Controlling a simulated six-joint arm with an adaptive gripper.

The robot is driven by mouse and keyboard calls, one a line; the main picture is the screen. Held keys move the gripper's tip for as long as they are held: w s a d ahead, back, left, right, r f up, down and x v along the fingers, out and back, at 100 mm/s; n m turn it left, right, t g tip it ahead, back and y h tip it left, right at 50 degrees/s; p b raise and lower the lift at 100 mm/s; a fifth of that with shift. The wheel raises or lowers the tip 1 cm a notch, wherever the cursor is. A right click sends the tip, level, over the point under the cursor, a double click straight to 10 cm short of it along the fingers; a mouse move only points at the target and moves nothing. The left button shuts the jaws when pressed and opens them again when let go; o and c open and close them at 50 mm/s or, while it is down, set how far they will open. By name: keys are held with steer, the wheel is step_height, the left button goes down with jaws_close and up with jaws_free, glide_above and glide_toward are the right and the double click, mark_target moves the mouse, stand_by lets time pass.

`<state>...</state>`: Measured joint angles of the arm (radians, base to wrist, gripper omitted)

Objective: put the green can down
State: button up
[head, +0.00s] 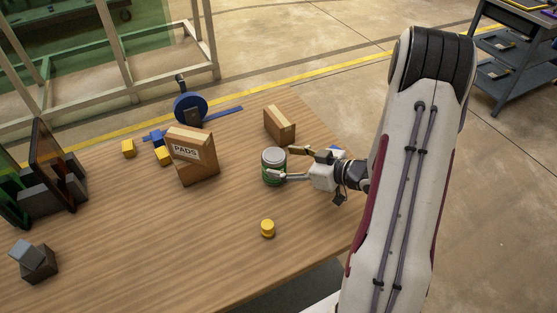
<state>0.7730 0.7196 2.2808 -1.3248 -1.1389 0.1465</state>
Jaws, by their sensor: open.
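The green can (274,176) with a grey top stands upright on the wooden table (225,245), right of the table's middle. My gripper (284,164) comes in from the right with its fingers spread. One finger reaches in front of the can's near right side and the other lies behind its far right side. I cannot tell whether either finger touches the can. The can's right side is partly covered by the near finger.
A brown PADS box (195,163) stands left of the can, and a smaller box (279,124) stands behind it. A yellow round piece (267,228) lies in front. A blue wheel-like device (190,108) and yellow blocks (164,156) are farther back.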

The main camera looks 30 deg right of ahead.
steer(key=shift+v, duration=1.55)
steer(key=shift+w+r, duration=0.1)
steer(key=shift+w, duration=0.05)
steer(key=shift+w+d+r+h, duration=0.55)
steer(key=shift+w+r+h, duration=0.2)
steer(key=shift+h, duration=0.25)
step_height(320, 180, up, 10)
steer(key=d+m+g+h, duration=0.2)
steer(key=h, duration=0.4)
steer(key=s+a+r+m+g+h, duration=0.1)
steer(key=s+a+r+m+h, duration=0.1)
steer(key=s+r, duration=0.35)
steer(key=s+a+r+g+y, duration=0.1)
steer(key=s+a, duration=0.7)
steer(key=s, duration=0.2)
steer(key=s+a+r+m+g+y, duration=0.1)
steer(key=s+a+r+g+y, duration=0.1)
steer(key=s+a, duration=0.7)
steer(key=shift+s+m+y, duration=0.3)
steer(key=shift+s, duration=0.15)
